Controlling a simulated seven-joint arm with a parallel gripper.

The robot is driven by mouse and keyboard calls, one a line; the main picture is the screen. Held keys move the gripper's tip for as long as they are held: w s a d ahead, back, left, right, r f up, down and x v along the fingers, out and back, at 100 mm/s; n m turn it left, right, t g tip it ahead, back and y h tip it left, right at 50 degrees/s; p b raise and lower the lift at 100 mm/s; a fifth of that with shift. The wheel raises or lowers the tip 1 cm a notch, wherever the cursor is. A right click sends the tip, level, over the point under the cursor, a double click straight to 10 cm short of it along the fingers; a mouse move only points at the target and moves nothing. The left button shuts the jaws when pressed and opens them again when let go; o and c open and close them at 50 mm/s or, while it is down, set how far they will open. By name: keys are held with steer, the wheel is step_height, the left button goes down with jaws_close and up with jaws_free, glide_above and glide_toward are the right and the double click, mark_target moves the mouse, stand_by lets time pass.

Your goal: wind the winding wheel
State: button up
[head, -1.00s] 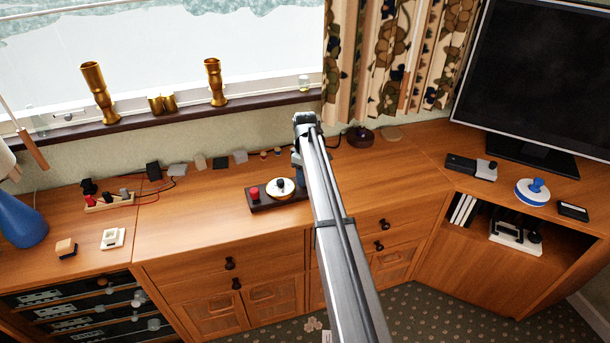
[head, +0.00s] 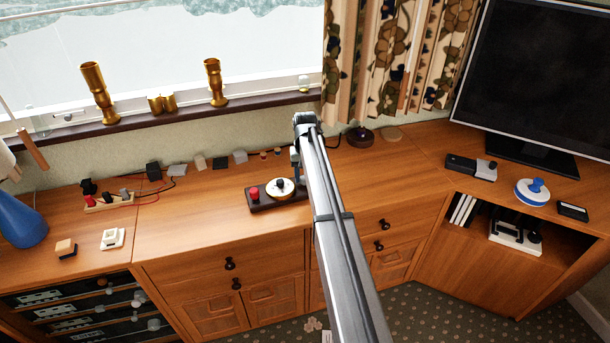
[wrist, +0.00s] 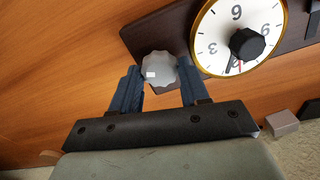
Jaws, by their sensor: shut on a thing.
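A dark base board (head: 264,205) lies on the wooden cabinet top. It carries a white dial with a gold rim (head: 272,191), a black knob at the dial's centre, and a red knob (head: 254,194) at its left end. In the wrist view a pale grey scalloped wheel (wrist: 158,70) sits at the edge of the board (wrist: 150,30), beside the dial (wrist: 212,45). My gripper (wrist: 158,65) is shut on this wheel, one blue finger on each side. In the head view my arm hides the wheel, and only part of my gripper (head: 297,162) shows.
A blue lamp (head: 22,222) stands far left. A dark round object (head: 360,137) is behind my arm; a television (head: 545,75) is at right. Wood in front of the board is clear.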

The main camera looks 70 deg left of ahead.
steer(key=m, duration=0.4)
steer(key=shift+m, duration=2.3)
steer(key=o, duration=1.1)
steer(key=shift+c, duration=0.2)
steer(key=shift+r, duration=0.1)
step_height(320, 180, up, 14)
